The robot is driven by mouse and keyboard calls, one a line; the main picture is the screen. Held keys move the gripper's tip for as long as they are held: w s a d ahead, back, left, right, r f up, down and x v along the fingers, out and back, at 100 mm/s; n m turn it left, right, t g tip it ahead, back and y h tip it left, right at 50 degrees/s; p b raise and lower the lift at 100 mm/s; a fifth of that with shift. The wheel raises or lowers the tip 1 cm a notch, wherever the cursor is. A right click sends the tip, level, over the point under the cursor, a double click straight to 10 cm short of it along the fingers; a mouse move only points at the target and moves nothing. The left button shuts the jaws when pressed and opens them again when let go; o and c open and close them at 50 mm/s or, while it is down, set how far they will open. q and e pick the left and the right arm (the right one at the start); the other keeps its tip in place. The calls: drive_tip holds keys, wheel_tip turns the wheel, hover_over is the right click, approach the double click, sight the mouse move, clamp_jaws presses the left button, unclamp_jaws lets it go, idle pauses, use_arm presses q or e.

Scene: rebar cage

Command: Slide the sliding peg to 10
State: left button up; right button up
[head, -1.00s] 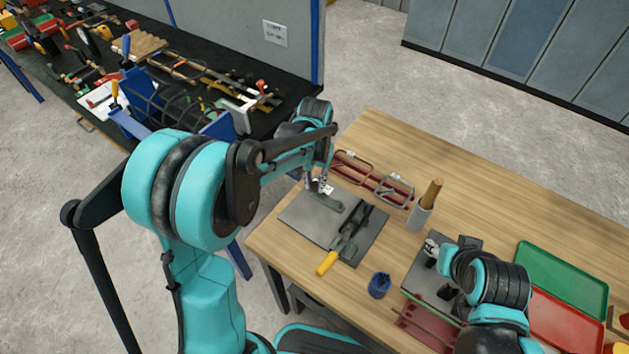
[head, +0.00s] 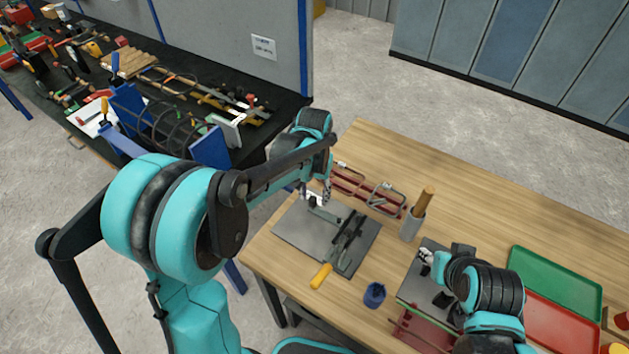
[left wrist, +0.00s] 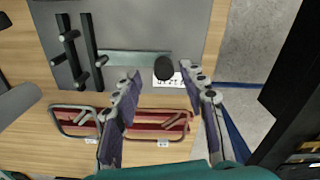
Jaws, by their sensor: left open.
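The sliding peg (left wrist: 163,67) is a short dark cylinder at the end of a grey-green rail (left wrist: 130,60) on a grey plate (left wrist: 150,25) in the left wrist view. A white number strip (left wrist: 170,79) lies beside it; its figures are too small to read. My left gripper (left wrist: 161,73) is open, with its fingertips on either side of the peg and no clear contact. In the head view the left gripper (head: 316,192) is over the far edge of the plate (head: 290,235). My right gripper (head: 426,256) is over another plate at right; its jaws are unclear.
A grey cup (head: 411,224), a blue cup (head: 374,295), a green tray (head: 556,280) and a red tray (head: 563,325) are to the right.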

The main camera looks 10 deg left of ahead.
use_arm(q)
wheel_tip(320, 180, up, 10)
idle(0.3)
drive_tip(key=shift+s+r, duration=0.1)
idle(0.3)
drive_tip(key=s+a+f+t, duration=0.1)
drive_tip(key=s+a+t, duration=0.1)
drive_tip(key=s, duration=0.6)
drive_tip(key=s+a+f+n+t, duration=0.1)
drive_tip(key=s+a+t, duration=0.2)
drive_tip(key=s+t, duration=0.2)
drive_tip(key=s, duration=0.2)
drive_tip(key=shift+s, duration=0.4)
